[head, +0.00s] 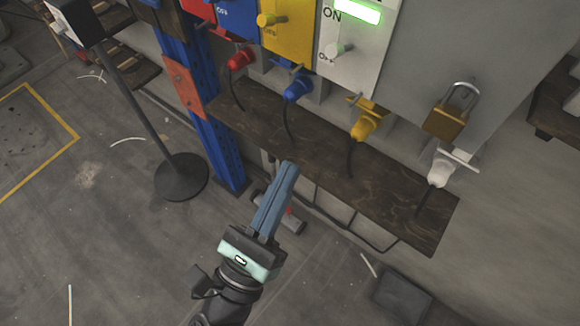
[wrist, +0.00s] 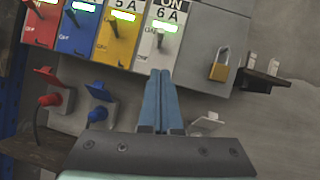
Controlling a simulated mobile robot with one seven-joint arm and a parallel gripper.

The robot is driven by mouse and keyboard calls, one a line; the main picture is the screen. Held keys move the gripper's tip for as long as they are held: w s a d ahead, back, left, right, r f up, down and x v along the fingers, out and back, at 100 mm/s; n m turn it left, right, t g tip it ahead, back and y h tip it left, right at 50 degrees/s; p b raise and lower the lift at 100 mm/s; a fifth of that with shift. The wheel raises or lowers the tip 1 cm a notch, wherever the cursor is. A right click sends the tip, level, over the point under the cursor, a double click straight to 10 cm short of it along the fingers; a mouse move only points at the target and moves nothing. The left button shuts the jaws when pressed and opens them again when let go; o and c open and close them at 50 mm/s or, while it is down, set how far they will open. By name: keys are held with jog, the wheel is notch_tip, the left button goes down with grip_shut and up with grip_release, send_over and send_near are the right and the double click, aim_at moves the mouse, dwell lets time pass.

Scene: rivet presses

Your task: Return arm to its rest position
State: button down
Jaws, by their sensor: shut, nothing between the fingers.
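My gripper (head: 289,168) is shut and empty in the head view, its blue fingers together, in front of the dark wooden shelf and below the switch boxes. In the wrist view my gripper (wrist: 161,75) points up toward the white switch box (wrist: 158,40) and hides part of the area below it. My arm comes in from the bottom of the head view.
Red (head: 240,58), blue (head: 297,86), yellow (head: 366,122) and white (head: 439,171) plugs with cables sit above the wooden shelf (head: 317,160). A brass padlock (head: 446,121) hangs at the right. A post stand (head: 181,177) stands left on open floor.

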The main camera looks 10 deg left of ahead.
dwell(0.4)
jog(key=w+a+r+n+t+y, duration=0.1)
jog(key=w+r+n+t+y, duration=0.2)
jog(key=r+n, duration=0.55)
jog(key=w+a+r+n+t+y+p, duration=0.1)
jog(key=w+r+n+y, duration=0.1)
jog(key=r+n+y, duration=0.5)
jog(key=w+a+r+n+t+y, duration=0.1)
jog(key=w+r+n+y, duration=0.15)
jog(key=r+n, duration=0.75)
jog(key=s+d+r+n+h, duration=0.2)
jog(key=r+n, duration=0.4)
jog(key=r, duration=0.3)
jog(key=s+d+r+n+h, duration=0.2)
jog(key=d+r+n, duration=0.2)
jog(key=r, duration=0.5)
jog(key=shift+d+n+t+p, duration=0.3)
jog(key=shift+d+n+p, duration=0.1)
jog(key=shift+n, duration=0.75)
